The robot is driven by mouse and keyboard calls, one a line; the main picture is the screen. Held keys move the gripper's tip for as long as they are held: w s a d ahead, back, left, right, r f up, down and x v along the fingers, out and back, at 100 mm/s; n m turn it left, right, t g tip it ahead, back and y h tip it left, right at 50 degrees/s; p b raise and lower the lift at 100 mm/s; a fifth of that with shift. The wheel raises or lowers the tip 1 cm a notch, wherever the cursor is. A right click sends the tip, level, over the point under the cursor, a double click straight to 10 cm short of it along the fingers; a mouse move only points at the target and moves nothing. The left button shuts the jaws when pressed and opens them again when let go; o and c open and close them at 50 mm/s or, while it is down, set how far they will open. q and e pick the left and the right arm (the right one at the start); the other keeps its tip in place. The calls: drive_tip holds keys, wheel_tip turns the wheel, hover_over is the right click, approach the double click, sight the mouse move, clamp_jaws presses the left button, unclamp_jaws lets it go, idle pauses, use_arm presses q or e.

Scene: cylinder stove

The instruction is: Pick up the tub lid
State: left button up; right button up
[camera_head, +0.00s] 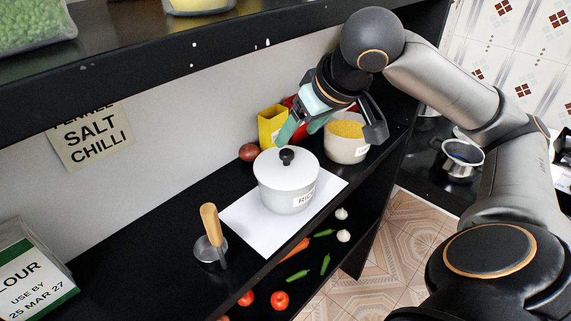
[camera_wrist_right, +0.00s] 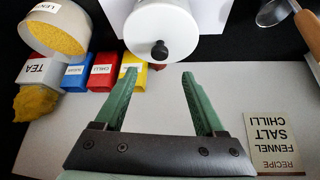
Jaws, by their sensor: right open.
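A white tub (camera_head: 285,196) with a label that seems to read RICE stands upright on a white sheet on the black shelf. Its pale lid (camera_head: 270,168) sits on top with a round black knob (camera_head: 287,155). In the right wrist view the lid (camera_wrist_right: 180,35) and its knob (camera_wrist_right: 159,50) show at the top, just beyond my fingertips. My right gripper (camera_head: 298,134) is open and empty, behind and slightly above the lid. Its green fingers (camera_wrist_right: 158,75) are spread apart and do not appear to touch the knob. My left gripper is out of view.
A bowl of yellow grains (camera_head: 345,139) stands right of the tub, close to my right gripper. Yellow (camera_head: 271,125) and red boxes and an onion (camera_head: 249,152) are behind. A wooden-handled metal scoop (camera_head: 210,240) is at left. An upper shelf (camera_head: 190,45) overhangs the area.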

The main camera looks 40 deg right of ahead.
sight(287, 152)
drive_tip(key=shift+x, duration=0.9)
drive_tip(key=x, duration=0.2)
drive_tip(key=b+x, duration=0.1)
drive_tip(key=x, duration=0.2)
drive_tip(key=shift+s+d+f, duration=0.1)
drive_tip(key=shift+s+f, duration=0.15)
drive_tip(key=shift+f, duration=0.1)
clamp_jaws()
